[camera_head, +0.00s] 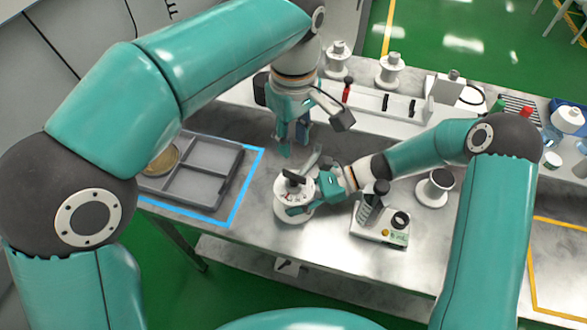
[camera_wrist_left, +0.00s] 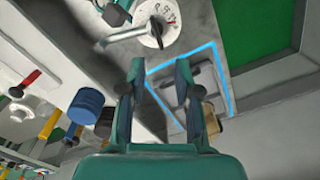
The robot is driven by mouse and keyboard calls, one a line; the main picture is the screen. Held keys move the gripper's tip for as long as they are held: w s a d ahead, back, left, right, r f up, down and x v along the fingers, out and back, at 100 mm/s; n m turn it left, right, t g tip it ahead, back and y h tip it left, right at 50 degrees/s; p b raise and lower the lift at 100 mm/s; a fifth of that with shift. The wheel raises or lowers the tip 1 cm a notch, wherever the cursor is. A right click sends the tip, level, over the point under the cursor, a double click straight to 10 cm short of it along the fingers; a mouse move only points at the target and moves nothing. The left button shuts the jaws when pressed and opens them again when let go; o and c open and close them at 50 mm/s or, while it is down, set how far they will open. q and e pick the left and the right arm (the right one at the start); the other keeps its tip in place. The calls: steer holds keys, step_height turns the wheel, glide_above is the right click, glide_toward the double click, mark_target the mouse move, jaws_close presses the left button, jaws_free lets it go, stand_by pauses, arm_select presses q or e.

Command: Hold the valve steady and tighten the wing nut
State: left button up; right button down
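The valve (camera_head: 288,207) is a white round body with a dial with red marks, upright on the metal table. It also shows at the top of the left wrist view (camera_wrist_left: 160,32). A dark part sits on its top; I cannot clearly make out the wing nut. My right gripper (camera_head: 318,188) is at the valve's right side, one finger lying across its front. The far finger is unclear, so I cannot tell whether it grips. My left gripper (camera_head: 288,148) points down behind the valve, apart from it; its fingers (camera_wrist_left: 159,78) are open and empty.
A grey divided tray (camera_head: 199,182) lies inside blue tape (camera_head: 238,203) left of the valve. A small device (camera_head: 380,232) stands just right of it, with a spool (camera_head: 434,188) beyond. A white rack (camera_head: 375,103) and more spools line the back.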

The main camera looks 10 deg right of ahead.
mark_target(294, 178)
arm_select(q)
step_height(294, 178, down, 11)
steer(key=n, duration=0.4)
steer(key=shift+w+d, duration=0.1)
steer(key=shift+w, duration=0.05)
stand_by(0.4)
jaws_close()
